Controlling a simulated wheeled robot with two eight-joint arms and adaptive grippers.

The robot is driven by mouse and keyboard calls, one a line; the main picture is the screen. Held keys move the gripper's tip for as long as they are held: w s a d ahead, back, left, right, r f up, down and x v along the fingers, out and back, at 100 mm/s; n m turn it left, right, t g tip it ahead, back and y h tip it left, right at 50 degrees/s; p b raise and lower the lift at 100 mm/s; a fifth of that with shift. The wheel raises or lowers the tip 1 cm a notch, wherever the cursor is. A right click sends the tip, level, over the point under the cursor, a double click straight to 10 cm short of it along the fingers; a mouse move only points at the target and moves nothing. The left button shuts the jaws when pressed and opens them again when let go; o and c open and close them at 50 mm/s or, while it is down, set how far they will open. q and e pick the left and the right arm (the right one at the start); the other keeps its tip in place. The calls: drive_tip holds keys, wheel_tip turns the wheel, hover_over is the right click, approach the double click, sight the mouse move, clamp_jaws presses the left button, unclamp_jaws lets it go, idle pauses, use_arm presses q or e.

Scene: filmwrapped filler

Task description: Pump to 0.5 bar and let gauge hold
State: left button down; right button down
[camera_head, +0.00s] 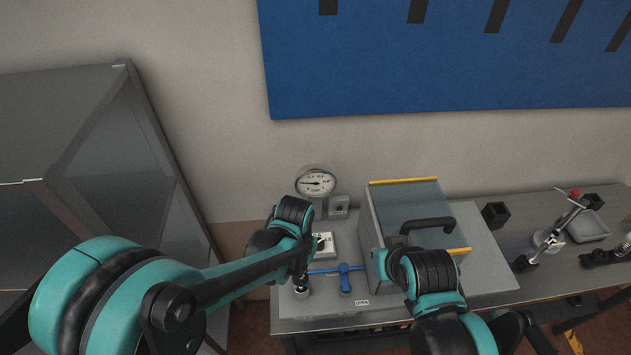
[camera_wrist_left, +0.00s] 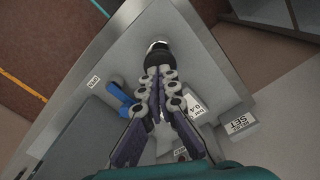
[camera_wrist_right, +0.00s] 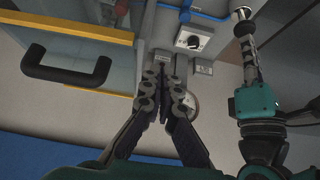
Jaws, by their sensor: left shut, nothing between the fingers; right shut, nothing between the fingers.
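The round white pressure gauge (camera_head: 316,183) stands at the back of the bench, its face toward me. In the right wrist view the gauge (camera_wrist_right: 192,103) is partly hidden by my right fingers. My left gripper (camera_wrist_left: 158,76) is shut and empty, its tips at a round metal knob (camera_wrist_left: 158,46); I cannot tell whether they touch. The same knob (camera_head: 301,291) shows in the head view near the bench's front edge. A blue lever (camera_head: 345,272) is right of it. My right gripper (camera_wrist_right: 165,70) is shut and empty above the bench. A white plate (camera_wrist_right: 193,41) carries a black dial.
A grey chamber box with a clear lid and black handle (camera_head: 427,224) stands beside the lever, close to my right arm. A metal stand (camera_head: 555,238) and a tray (camera_head: 588,227) are at the right. A glass-sided cabinet (camera_head: 150,140) stands at the left.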

use_arm(q)
drive_tip(key=shift+f+b, duration=2.05)
drive_tip(key=shift+f, duration=0.2)
wheel_tip(320, 180, up, 5)
drive_tip(key=p, duration=0.4)
drive_tip(key=shift+p, duration=0.3)
drive_tip(key=shift+f, duration=0.2)
drive_tip(key=shift+f, duration=0.15)
drive_tip(key=shift+r, duration=0.2)
drive_tip(key=shift+f, duration=0.1)
wheel_tip(320, 180, down, 5)
drive_tip(key=b, duration=0.4)
drive_tip(key=shift+b, duration=0.4)
wheel_tip(320, 180, up, 5)
drive_tip(key=p, duration=0.4)
drive_tip(key=shift+p, duration=0.4)
